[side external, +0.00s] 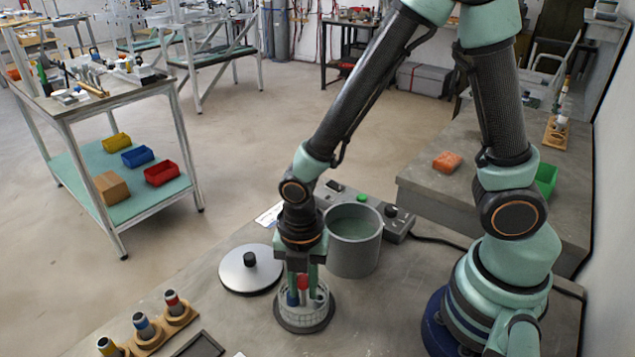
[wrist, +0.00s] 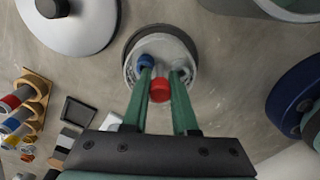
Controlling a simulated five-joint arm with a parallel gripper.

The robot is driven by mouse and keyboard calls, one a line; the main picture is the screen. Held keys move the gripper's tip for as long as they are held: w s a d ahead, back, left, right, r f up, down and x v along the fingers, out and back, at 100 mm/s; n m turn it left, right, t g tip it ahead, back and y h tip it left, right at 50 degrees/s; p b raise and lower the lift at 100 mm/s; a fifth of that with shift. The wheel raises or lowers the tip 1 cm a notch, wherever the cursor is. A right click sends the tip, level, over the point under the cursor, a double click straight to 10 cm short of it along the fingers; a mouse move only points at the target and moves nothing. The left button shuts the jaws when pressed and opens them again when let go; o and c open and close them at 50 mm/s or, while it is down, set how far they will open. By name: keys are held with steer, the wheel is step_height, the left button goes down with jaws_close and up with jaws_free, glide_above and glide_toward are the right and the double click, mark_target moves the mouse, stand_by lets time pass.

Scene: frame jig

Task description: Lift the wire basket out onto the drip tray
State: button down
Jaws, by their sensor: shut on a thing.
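The wire basket (side external: 315,306) is a small round pale cage with a blue-topped piece (wrist: 146,61) and a pale piece inside. It is over the dark round drip tray (side external: 306,329), within its rim; I cannot tell whether it touches. The tray's rim also shows in the wrist view (wrist: 127,47). My gripper (side external: 303,284) points down from above, its green fingers shut on a red grip (wrist: 160,91) standing up at the basket's middle. The basket's lower part is partly hidden in the wrist view by the fingers and the red grip.
A grey open pot (side external: 354,256) with greenish liquid stands just behind right of the basket, before a control box (side external: 398,224). A pale lid (side external: 250,277) with a black knob lies left. A wooden rack (side external: 150,345) with coloured vials and a dark frame (side external: 199,346) are front left.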

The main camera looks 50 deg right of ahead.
steer(key=c, duration=0.6)
jaws_free()
steer(key=c, duration=0.3)
steer(key=shift+r, duration=0.2)
steer(key=shift+r, duration=0.55)
steer(key=shift+r, duration=3.5)
